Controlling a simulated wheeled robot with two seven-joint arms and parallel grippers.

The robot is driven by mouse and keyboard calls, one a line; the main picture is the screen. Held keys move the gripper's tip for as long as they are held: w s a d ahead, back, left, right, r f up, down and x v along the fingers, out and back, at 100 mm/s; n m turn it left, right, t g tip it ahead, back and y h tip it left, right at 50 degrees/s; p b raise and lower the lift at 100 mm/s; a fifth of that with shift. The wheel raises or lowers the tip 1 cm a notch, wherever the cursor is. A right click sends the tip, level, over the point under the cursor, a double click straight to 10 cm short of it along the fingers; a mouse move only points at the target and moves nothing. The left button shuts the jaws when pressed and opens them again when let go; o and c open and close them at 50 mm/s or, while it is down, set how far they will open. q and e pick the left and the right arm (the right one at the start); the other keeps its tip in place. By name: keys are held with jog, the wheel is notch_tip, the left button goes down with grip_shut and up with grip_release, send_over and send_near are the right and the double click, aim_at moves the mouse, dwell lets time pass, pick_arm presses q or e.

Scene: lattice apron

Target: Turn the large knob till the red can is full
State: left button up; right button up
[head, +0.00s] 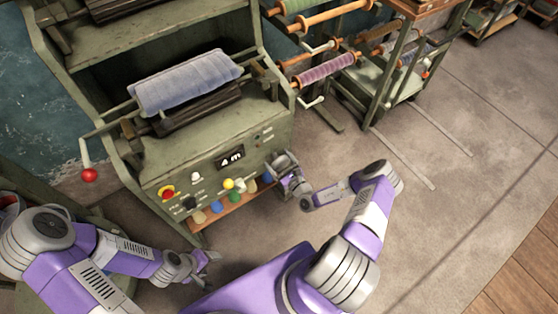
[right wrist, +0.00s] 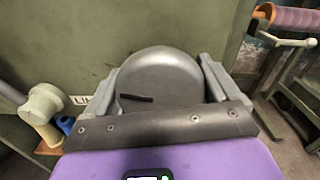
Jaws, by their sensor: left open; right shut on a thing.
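The large knob is a round grey disc (right wrist: 160,75) with a dark slot or mark, on the green front panel in the right wrist view. My right gripper (head: 280,163) is at the right end of the machine's front panel and is shut on the knob, one finger on each side of it. In the head view the gripper largely hides the knob. My left gripper (head: 205,262) is open and empty, low in front of the machine. I cannot make out a red can in either view.
The green machine (head: 215,135) carries a blue-grey cloth roll (head: 185,82), a display (head: 230,158) reading "4 m" and a red button (head: 167,192). A lever with a red ball (head: 89,174) sticks out left. Several coloured pieces stand on a low shelf (head: 228,212).

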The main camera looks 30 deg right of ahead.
jog(key=m+p, duration=0.1)
jog(key=m, duration=0.3)
jog(key=shift+m, duration=0.3)
jog(key=m, duration=1)
jog(key=shift+f+m, duration=0.1)
jog(key=shift+m, duration=0.3)
jog(key=m+b, duration=0.1)
jog(key=m, duration=0.4)
jog(key=shift+m, duration=0.4)
jog(key=o, duration=0.8)
jog(key=shift+s, duration=0.1)
